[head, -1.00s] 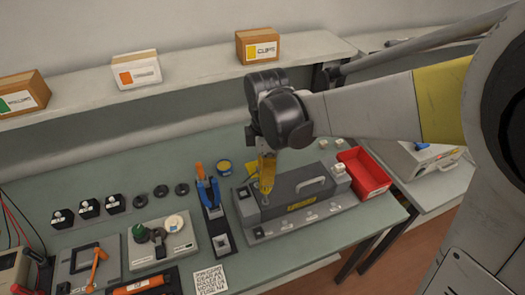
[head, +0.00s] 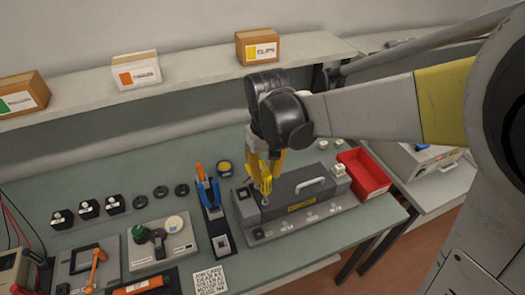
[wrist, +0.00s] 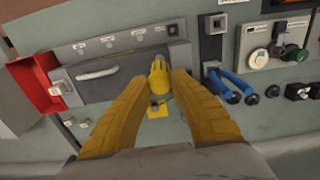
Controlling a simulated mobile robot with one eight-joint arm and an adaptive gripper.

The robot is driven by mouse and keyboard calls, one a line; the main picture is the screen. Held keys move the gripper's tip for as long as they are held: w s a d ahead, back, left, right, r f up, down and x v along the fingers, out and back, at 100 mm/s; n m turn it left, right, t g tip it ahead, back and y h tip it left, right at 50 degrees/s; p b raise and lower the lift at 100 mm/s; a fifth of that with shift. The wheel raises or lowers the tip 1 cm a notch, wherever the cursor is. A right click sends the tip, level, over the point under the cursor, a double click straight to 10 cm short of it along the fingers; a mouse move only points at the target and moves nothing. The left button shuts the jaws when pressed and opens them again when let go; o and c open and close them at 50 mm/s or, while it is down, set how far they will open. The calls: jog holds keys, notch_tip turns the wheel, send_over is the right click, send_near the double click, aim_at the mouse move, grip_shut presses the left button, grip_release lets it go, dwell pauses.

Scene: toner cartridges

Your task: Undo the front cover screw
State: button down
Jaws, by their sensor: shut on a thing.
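The dark grey machine (head: 330,193) has a pale handle and a yellow label (head: 301,206) on its front. It also shows in the wrist view (wrist: 105,85). My gripper (head: 265,190) is over the machine's left end. In the wrist view, its two yellow fingers (wrist: 160,85) are shut on a stubby yellow, driver-like tool (wrist: 159,76). The tool points down at the machine's left end, close to a small grey round part (head: 265,202). I cannot tell whether the tip touches it. The screw itself is too small or hidden to make out.
A red bin (head: 366,178) stands at the machine's right end. A stand with blue and orange tools (head: 213,220) is close on its left. Black knobs, small panels and a printed card (head: 210,282) lie further left. A shelf (head: 185,75) with boxes runs behind.

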jog(key=m, duration=0.3)
jog(key=shift+m, duration=0.4)
jog(key=m, duration=0.4)
jog(key=shift+f+b, duration=0.3)
jog(key=shift+f, duration=0.1)
dwell(0.3)
jog(key=n, duration=0.6)
jog(key=shift+n, duration=0.3)
